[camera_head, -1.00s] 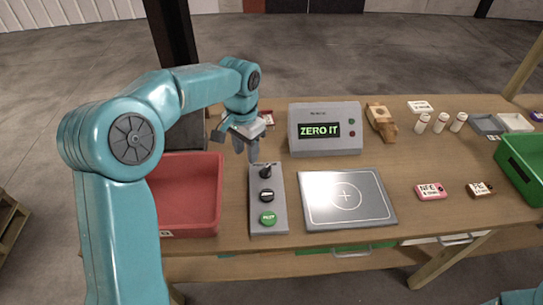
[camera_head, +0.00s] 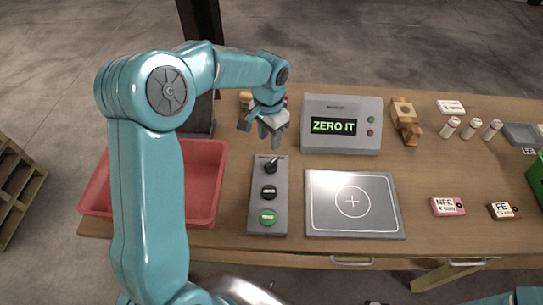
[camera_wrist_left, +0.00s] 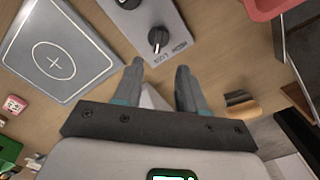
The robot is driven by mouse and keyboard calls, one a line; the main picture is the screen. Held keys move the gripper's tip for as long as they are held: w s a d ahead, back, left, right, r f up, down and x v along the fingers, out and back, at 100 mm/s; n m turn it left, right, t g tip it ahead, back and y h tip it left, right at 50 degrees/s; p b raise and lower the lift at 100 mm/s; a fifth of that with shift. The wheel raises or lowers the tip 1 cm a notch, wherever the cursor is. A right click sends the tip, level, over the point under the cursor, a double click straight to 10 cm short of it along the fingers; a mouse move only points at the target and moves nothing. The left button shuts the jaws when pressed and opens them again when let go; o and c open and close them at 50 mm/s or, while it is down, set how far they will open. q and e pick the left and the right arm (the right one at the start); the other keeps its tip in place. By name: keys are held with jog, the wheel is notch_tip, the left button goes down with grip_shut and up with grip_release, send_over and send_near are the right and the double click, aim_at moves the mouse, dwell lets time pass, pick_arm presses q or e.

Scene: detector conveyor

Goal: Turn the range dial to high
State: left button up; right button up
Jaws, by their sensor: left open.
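The range dial is a black knob (camera_head: 271,166) at the far end of a narrow grey control panel (camera_head: 255,205). In the left wrist view the dial (camera_wrist_left: 158,38) has HIGH and LOW lettering beside it, and a pale mark on the knob. My left gripper (camera_head: 270,138) is open and empty, fingers pointing down, just beyond the dial and apart from it. In the wrist view its fingertips (camera_wrist_left: 160,68) are spread just short of the dial. My right gripper is out of view.
A grey display box (camera_head: 368,107) reading ZERO IT stands to the right of my gripper. A square plate (camera_head: 330,222) lies right of the panel. A red tray (camera_head: 212,205) is on its left. Black and green buttons (camera_head: 268,217) share the panel.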

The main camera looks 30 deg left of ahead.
pick_arm(q)
send_over(271, 163)
notch_tip(271, 163, down, 4)
jog(key=shift+w+d+f+p, duration=0.1)
jog(key=shift+d+f+p, duration=0.1)
jog(key=shift+p, duration=0.2)
jog(key=f, duration=0.3)
jog(key=f+p, duration=0.1)
jog(key=f, duration=0.1)
jog(key=shift+s+a+f, duration=0.2)
jog(key=shift+a+f, duration=0.1)
jog(key=shift+f, duration=0.05)
jog(key=shift+w+d+f, duration=0.15)
jog(key=shift+w+f, duration=0.1)
jog(key=shift+f, duration=0.25)
jog(key=shift+s+a, duration=0.15)
jog(key=shift+a, duration=0.05)
jog(key=shift+c, duration=0.6)
jog(key=shift+d, duration=0.15)
grip_shut()
